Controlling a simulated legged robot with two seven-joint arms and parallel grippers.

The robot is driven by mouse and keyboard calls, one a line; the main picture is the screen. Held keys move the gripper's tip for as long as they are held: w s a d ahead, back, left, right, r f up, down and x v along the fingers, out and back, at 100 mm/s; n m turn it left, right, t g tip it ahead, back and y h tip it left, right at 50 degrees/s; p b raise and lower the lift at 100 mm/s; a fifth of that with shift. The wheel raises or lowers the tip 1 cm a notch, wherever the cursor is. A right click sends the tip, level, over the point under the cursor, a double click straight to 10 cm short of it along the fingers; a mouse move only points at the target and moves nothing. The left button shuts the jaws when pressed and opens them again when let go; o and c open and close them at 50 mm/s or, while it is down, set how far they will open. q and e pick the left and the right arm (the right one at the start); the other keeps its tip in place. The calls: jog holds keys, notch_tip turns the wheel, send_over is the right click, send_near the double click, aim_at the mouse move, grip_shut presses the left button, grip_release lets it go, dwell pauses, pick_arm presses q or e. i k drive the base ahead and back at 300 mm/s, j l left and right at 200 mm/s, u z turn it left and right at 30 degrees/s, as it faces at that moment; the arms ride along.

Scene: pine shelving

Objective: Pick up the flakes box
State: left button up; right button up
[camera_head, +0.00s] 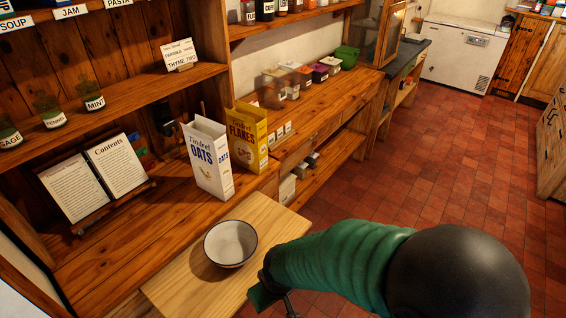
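The yellow flakes box (247,137) stands upright on the pine counter, with its top flaps open. A white oats box (209,158) stands upright just left of it and slightly nearer, partly overlapping its left side. My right arm comes in from the lower right, and its gripper (274,298) is low at the bottom edge, well in front of the boxes and apart from them. The gripper is partly cut off and hidden by the arm, so its opening is unclear. My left gripper is not in view.
A white bowl (230,243) sits on the light wooden board (186,287) between my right gripper and the boxes. An open book (97,177) on a stand is at left. Shelves with jars (48,109) overhang the counter. Red tiled floor (450,150) is clear at right.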

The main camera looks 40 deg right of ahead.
aim_at(246, 123)
jog(key=z, duration=0.9)
